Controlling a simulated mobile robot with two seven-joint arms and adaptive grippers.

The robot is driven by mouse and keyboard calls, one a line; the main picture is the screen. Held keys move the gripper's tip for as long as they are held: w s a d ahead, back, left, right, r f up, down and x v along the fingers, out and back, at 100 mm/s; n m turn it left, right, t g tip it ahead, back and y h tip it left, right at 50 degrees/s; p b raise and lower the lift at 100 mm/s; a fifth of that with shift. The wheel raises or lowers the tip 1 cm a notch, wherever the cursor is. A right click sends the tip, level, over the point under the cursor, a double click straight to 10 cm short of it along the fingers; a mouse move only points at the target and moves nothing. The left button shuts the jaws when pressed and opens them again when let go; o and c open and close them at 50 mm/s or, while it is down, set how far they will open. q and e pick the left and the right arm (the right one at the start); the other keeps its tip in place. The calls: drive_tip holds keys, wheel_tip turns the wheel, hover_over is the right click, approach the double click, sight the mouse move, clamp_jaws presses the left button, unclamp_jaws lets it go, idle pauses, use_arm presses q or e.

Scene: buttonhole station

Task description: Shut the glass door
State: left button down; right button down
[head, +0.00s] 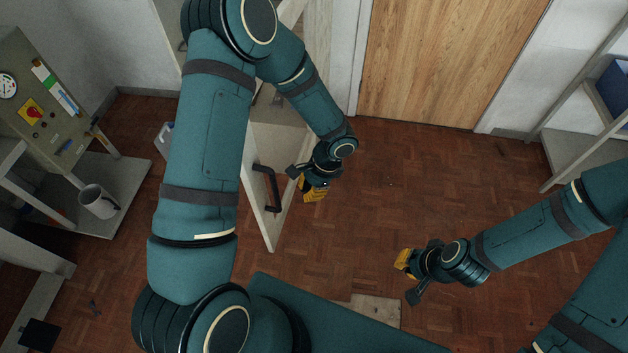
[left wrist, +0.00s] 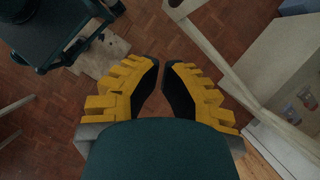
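The glass door (head: 257,212) has a pale frame and a dark bar handle (head: 272,187). It stands swung out over the floor, partly hidden behind my left arm in the head view. My left gripper (head: 303,184) is just right of the handle in the picture; I cannot tell whether they touch. In the left wrist view its yellow-ribbed fingers (left wrist: 162,64) have a narrow gap with nothing between them. A pale frame bar (left wrist: 215,45), which looks like the door's, runs right of the fingers. My right gripper (head: 408,279) is open and empty over the floor.
A cabinet interior with small glass items (left wrist: 292,110) shows at the right of the left wrist view. A wooden door (head: 450,60) is at the back. The middle floor is clear.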

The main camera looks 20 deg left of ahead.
use_arm(q)
drive_tip(key=shift+s+a+f, duration=0.6)
drive_tip(key=shift+s+a, duration=0.25)
drive_tip(key=shift+a, duration=0.05)
drive_tip(key=shift+s+a+f, duration=0.55)
drive_tip(key=shift+s+a, duration=0.25)
drive_tip(key=shift+a, duration=0.1)
